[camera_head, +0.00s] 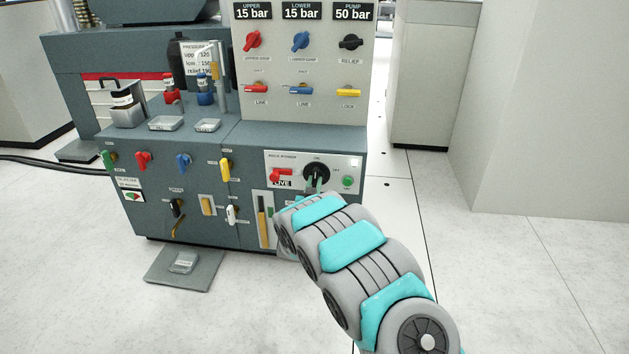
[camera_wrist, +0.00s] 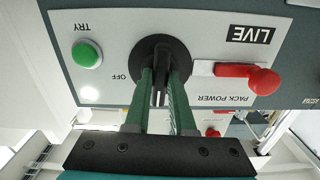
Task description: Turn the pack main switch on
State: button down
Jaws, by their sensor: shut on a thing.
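The pack main switch is a black rotary knob (camera_head: 317,171) on the white pack power panel (camera_head: 274,159) at the cabinet's right front. In the wrist view, where the panel is upside down, the black knob (camera_wrist: 149,46) is at the top middle, with OFF printed to its left. My gripper (camera_head: 315,184) reaches the knob from below right in the head view. In the wrist view, my gripper (camera_wrist: 164,72) has its green fingers shut on the knob's grip, one on each side. The grip stands about upright between them; the fingers hide part of it.
Beside the knob are a red lever (camera_wrist: 250,78) with a LIVE sign (camera_wrist: 250,35), a green TRY button (camera_wrist: 87,54) and a pale lamp (camera_wrist: 89,93). Other coloured valve handles (camera_head: 184,161) line the cabinet front. The floor at right is open.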

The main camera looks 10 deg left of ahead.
jog(key=shift+f+n, duration=0.15)
jog(key=shift+n, duration=0.35)
jog(key=c, duration=0.8)
grip_release()
jog(key=shift+o, duration=0.2)
jog(key=shift+s, duration=0.1)
jog(key=s, duration=0.7)
jog(key=shift+s, duration=0.3)
jog(key=shift+a, duration=0.1)
